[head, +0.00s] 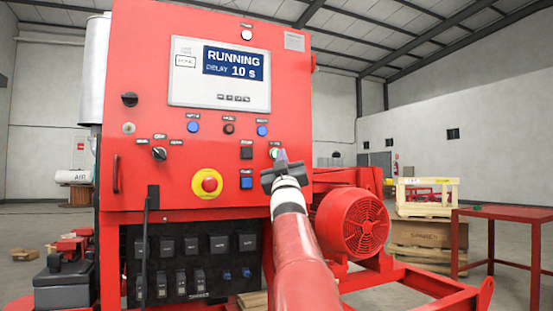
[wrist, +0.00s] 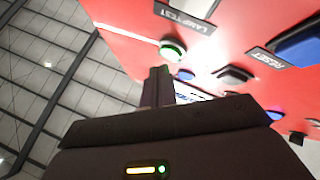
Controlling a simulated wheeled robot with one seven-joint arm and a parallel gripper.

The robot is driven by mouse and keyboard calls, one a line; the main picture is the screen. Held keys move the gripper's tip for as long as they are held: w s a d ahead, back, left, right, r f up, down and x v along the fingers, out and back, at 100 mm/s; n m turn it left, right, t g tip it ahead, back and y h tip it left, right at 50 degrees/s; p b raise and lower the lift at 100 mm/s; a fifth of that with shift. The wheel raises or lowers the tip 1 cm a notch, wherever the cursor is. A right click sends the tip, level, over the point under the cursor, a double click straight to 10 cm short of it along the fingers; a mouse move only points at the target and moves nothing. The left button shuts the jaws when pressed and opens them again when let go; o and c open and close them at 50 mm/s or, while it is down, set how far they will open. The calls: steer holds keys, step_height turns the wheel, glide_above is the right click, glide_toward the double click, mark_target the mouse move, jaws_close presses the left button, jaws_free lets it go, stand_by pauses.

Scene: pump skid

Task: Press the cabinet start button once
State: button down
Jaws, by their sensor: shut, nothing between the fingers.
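The red control cabinet (head: 150,60) has a display (head: 233,64) reading "RUNNING" and "DELAY 10 s". A green button (head: 274,153) sits on the right side of its front, partly hidden by my gripper (head: 282,156). In the wrist view the green button (wrist: 172,50) has a lit-looking green ring, just beyond the tips of my gripper (wrist: 160,72). My gripper is shut and empty, pointing at the panel close to the button. I cannot tell whether the tips touch it. The button's label is not readable.
Close by are a black button (head: 246,153), a blue button (head: 246,183) and a yellow-ringed red emergency stop (head: 207,184). In the wrist view, a "LAMP TEST" label (wrist: 188,17) and a "RESET" label (wrist: 266,58) show. A red motor (head: 352,222) stands right of my arm.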

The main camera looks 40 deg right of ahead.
steer(key=s+b, duration=0.1)
steer(key=s, duration=0.1)
steer(key=s+a+b, duration=0.1)
steer(key=s+b, duration=0.1)
steer(key=s, duration=0.1)
steer(key=shift+b, duration=0.3)
steer(key=shift+w, duration=0.1)
stand_by(0.8)
